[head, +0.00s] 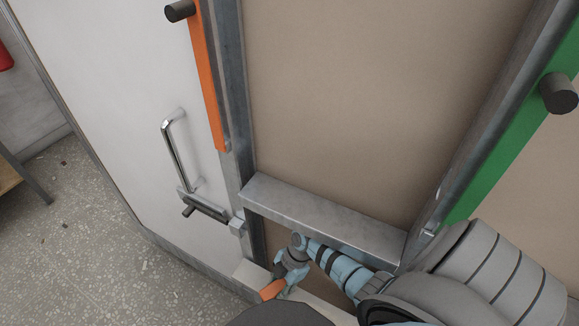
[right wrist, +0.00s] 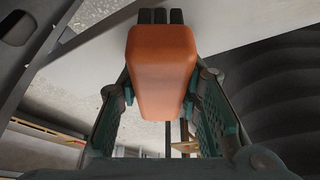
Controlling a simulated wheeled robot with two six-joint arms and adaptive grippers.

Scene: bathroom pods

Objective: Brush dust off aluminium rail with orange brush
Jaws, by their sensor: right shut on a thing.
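The orange brush (head: 271,289) is in my right gripper (head: 282,281), low in the middle of the head view. In the right wrist view the orange brush (right wrist: 162,65) sits between the two green-padded fingers of my right gripper (right wrist: 162,95), with dark bristles at its far end. The aluminium rail (head: 325,218) runs across the panel frame as a grey horizontal ledge with a mottled top. The gripper is below the rail's left part in the picture; I cannot tell the exact gap. Bristles are not clear in the head view. My left gripper is not in view.
A white door (head: 110,80) with a chrome handle (head: 177,150) and latch stands at left. An orange strip (head: 208,75) and a green strip (head: 530,145) flank the beige panel (head: 370,100). Speckled floor (head: 75,230) is open at lower left.

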